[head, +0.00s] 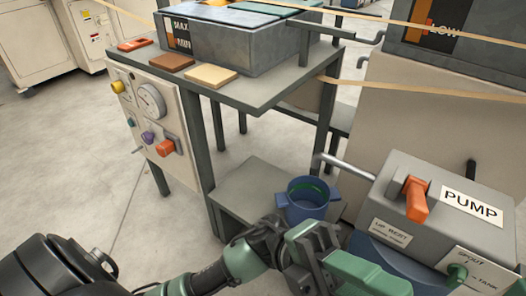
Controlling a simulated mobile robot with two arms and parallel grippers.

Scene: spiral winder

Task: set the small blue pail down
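The small blue pail (306,202) is upright, with a green line inside its rim and lugs at its sides. It appears at the right end of the low grey shelf (252,184) under the bench; whether it rests there or hangs just above, I cannot tell. My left arm comes in from the lower left, and its green and dark gripper (312,243) is right at the near side of the pail, overlapping its lower edge. The fingertips are hidden, so I cannot see whether they grip the pail. My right gripper is not identifiable in view.
A grey pump box (462,208) with an orange lever (416,198) stands close at the right, its metal rod reaching toward the pail. The bench (270,90) carries a grey tank (235,40) above the shelf. Open floor (60,160) lies at left.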

